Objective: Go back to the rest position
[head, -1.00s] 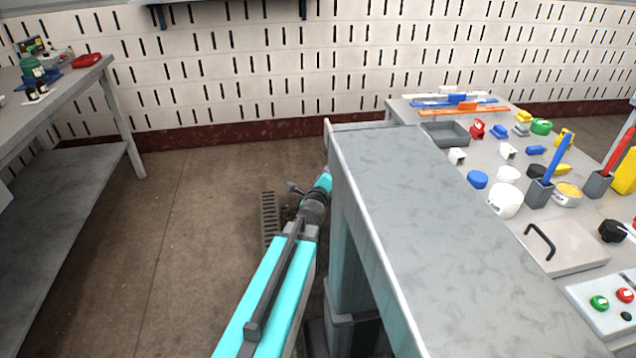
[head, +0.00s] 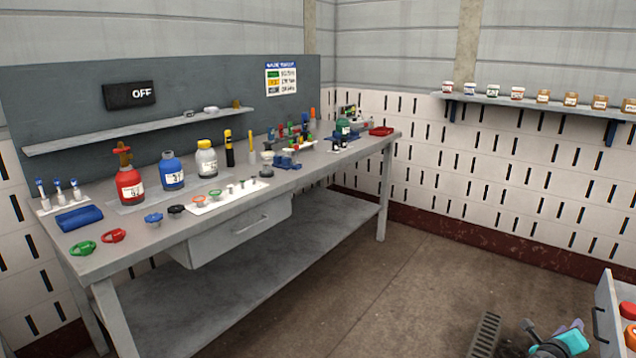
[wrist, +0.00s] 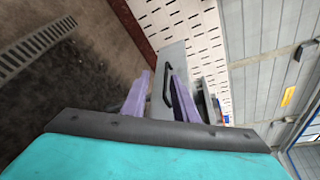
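My gripper (wrist: 160,92) shows in the wrist view with two purple fingers apart and nothing held between them. Beyond the fingers is a grey panel (wrist: 172,52) with a black handle (wrist: 168,82). I cannot tell from this view how far the handle is from the fingertips. In the head view my turquoise wrist and purple fingers show at the lower right, low over the floor, left of a grey drawer-like front (head: 606,305) with a dark handle.
A long grey workbench (head: 130,245) with bottles, caps and tools fills the left. A floor grate (head: 484,335) lies at the lower right. Red and orange things (head: 629,311) show behind the grey front. A wall shelf (head: 540,101) holds several jars. The middle floor is clear.

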